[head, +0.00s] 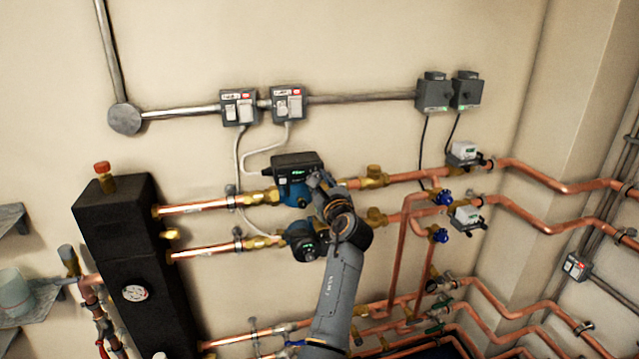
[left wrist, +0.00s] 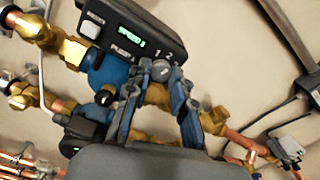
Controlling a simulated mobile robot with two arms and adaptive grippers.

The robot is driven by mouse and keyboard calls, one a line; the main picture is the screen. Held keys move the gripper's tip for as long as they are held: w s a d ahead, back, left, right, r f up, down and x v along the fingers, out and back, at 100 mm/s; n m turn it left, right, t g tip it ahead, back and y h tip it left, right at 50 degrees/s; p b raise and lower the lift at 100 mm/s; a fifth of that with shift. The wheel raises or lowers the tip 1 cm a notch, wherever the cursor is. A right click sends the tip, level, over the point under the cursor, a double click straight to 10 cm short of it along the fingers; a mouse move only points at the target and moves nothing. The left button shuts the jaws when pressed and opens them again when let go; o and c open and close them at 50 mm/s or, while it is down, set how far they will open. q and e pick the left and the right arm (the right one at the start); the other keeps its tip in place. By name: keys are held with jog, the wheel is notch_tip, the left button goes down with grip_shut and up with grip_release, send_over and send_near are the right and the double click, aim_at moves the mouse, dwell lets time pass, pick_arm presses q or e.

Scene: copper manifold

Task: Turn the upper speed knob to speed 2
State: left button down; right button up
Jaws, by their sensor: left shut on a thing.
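The upper pump (head: 296,178) is blue with a dark control box on its front, on the upper copper pipe. In the left wrist view its control box (left wrist: 120,18) has a lit green display beginning "SPEED"; I cannot read its digit surely. The marks 1 and 2 show beside the round grey speed knob (left wrist: 161,70). My left gripper (left wrist: 160,82) has its two fingertips on either side of this knob and is shut on it. In the head view the left gripper (head: 318,183) is at the box's lower right and hides the knob. My right gripper is in neither view.
A second blue pump (head: 302,243) sits just below, close to my left wrist. Brass valves (head: 375,176) and copper pipes run to the right. Two switch boxes (head: 239,107) are on the wall above, with cables hanging down.

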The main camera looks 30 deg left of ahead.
pick_arm(q)
jog(key=n, duration=0.3)
jog(key=shift+b, duration=0.4)
jog(key=shift+r, duration=0.1)
jog(key=c, duration=1.4)
grip_release()
jog(key=shift+o, duration=1.4)
jog(key=shift+w, duration=0.15)
jog(key=v, duration=0.7)
